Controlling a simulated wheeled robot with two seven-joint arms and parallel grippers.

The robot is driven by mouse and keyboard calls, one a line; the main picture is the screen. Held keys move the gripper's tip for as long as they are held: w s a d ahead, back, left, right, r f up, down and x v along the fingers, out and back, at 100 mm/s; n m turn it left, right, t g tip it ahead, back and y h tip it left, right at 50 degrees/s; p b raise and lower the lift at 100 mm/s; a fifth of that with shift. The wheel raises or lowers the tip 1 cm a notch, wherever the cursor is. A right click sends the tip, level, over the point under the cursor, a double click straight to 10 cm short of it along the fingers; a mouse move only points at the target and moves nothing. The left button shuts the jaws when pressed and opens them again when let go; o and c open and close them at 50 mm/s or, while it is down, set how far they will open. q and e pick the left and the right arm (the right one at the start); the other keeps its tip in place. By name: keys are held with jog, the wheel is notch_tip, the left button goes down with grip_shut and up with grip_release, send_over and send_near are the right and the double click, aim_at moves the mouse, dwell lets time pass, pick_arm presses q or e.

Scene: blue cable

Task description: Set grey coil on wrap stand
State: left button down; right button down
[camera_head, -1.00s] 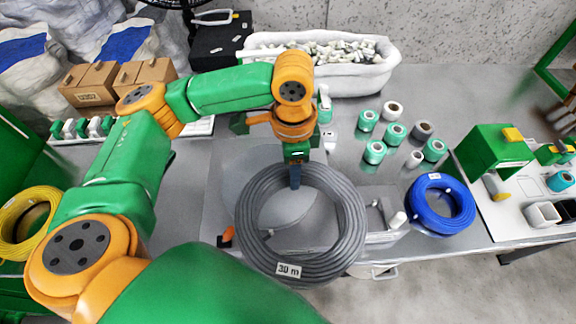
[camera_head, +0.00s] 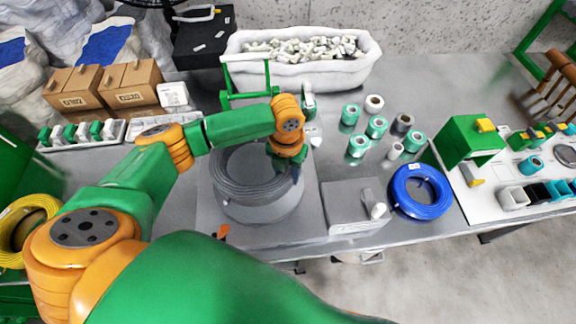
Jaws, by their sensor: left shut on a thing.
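The grey coil (camera_head: 233,184) lies roughly flat at the top of the round grey wrap stand (camera_head: 262,212). I cannot tell whether its whole underside touches the stand. My left gripper (camera_head: 295,173) points down at the coil's right side and is shut on it. My left forearm and wrist hide the coil's far right part. My right gripper is not in view.
A blue coil (camera_head: 421,191) lies to the right, beyond a small grey box (camera_head: 352,207). Several green and white tape rolls (camera_head: 376,127) stand behind. A white tub (camera_head: 300,72) is at the back. A yellow coil (camera_head: 22,228) is far left.

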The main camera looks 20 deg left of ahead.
pick_arm(q)
jog(key=shift+f+b, duration=2.4)
jog(key=shift+b, duration=0.35)
jog(key=shift+f, duration=0.7)
jog(key=shift+r, duration=0.15)
jog(key=shift+p, duration=0.3)
jog(key=shift+s+f, duration=0.1)
jog(key=shift+f, duration=0.15)
jog(key=shift+c, duration=1)
grip_release()
